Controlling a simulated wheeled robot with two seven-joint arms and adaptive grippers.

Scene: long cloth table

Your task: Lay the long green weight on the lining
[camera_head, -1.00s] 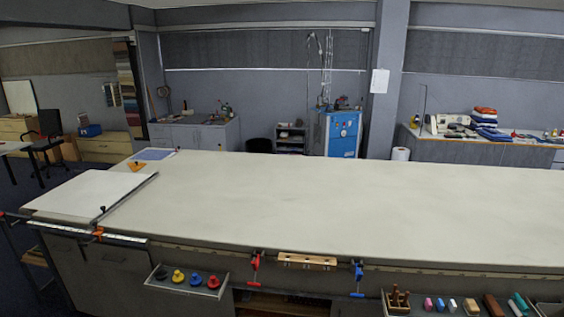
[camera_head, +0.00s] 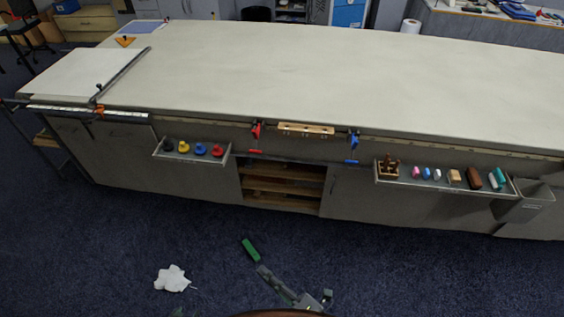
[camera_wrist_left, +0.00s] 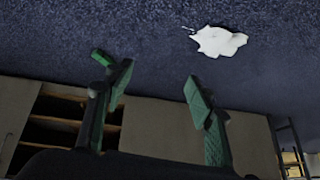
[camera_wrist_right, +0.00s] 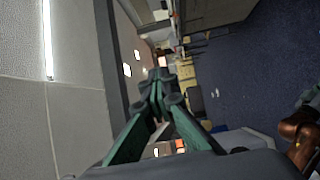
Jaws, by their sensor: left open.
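A long teal-green bar (camera_head: 500,175) sits at the right end of the front rack in the head view. I cannot tell which is the long green weight. A crumpled white cloth (camera_head: 172,278) lies on the floor, also in the left wrist view (camera_wrist_left: 219,41); whether it is the lining is unclear. My left gripper (camera_wrist_left: 158,74) is open with nothing between its fingers. My right gripper (camera_wrist_right: 157,82) looks shut and empty.
The long table (camera_head: 330,75) is mostly clear, with a pale board (camera_head: 85,72) at its left. Its front carries a knob tray (camera_head: 190,158), red and blue clamps, a wooden block (camera_head: 306,128), the weight rack (camera_head: 440,184) and a grey bin (camera_head: 525,205). Open shelves (camera_head: 283,186) sit below.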

